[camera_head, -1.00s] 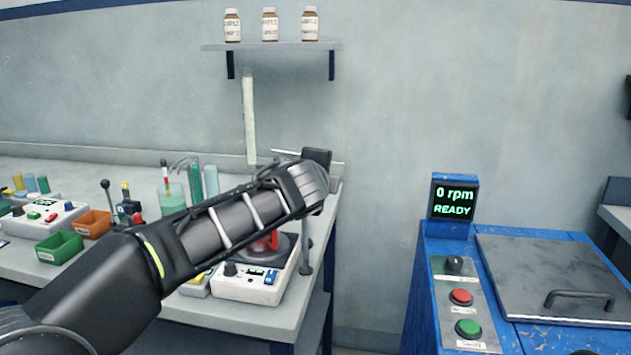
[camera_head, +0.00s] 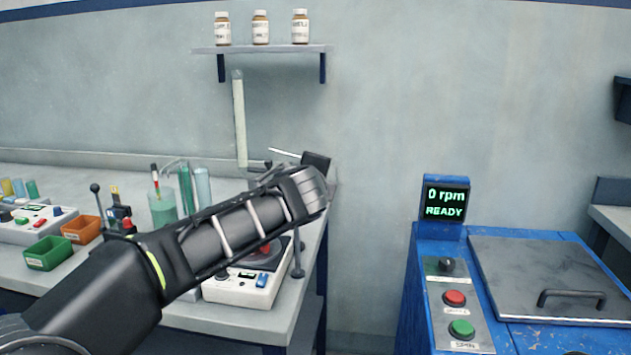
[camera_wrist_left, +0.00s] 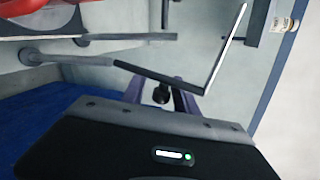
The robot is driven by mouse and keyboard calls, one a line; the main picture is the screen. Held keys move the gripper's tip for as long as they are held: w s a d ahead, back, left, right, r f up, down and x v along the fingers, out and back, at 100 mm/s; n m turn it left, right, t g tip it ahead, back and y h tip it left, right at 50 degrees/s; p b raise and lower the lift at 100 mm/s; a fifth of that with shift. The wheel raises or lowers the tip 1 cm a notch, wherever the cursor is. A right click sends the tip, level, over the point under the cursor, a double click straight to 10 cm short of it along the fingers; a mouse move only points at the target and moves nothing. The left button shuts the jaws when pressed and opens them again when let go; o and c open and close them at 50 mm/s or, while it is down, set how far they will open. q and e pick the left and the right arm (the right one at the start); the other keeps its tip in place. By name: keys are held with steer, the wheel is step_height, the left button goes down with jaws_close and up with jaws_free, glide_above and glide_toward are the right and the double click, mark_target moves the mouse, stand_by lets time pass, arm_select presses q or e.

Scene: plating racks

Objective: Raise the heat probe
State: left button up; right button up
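A white hotplate (camera_head: 245,286) stands near the bench's right end, with something red on its dark top, partly behind my left arm. A grey upright post (camera_head: 298,255) stands at its right; its upper part is hidden. My left gripper's dark body (camera_wrist_left: 150,145) is close below a small black knob (camera_wrist_left: 160,94).
A blue machine (camera_head: 445,240) reading "0 rpm READY" stands to the right, across a gap. Beakers (camera_head: 162,209), a green bin (camera_head: 53,252) and an orange bin (camera_head: 80,229) lie left on the bench. A shelf (camera_head: 262,49) holds three bottles.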

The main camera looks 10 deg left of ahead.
arm_select(q)
steer(key=shift+s, duration=0.1)
steer(key=b+v, duration=0.1)
steer(key=v, duration=0.6)
steer(key=shift+s, duration=0.25)
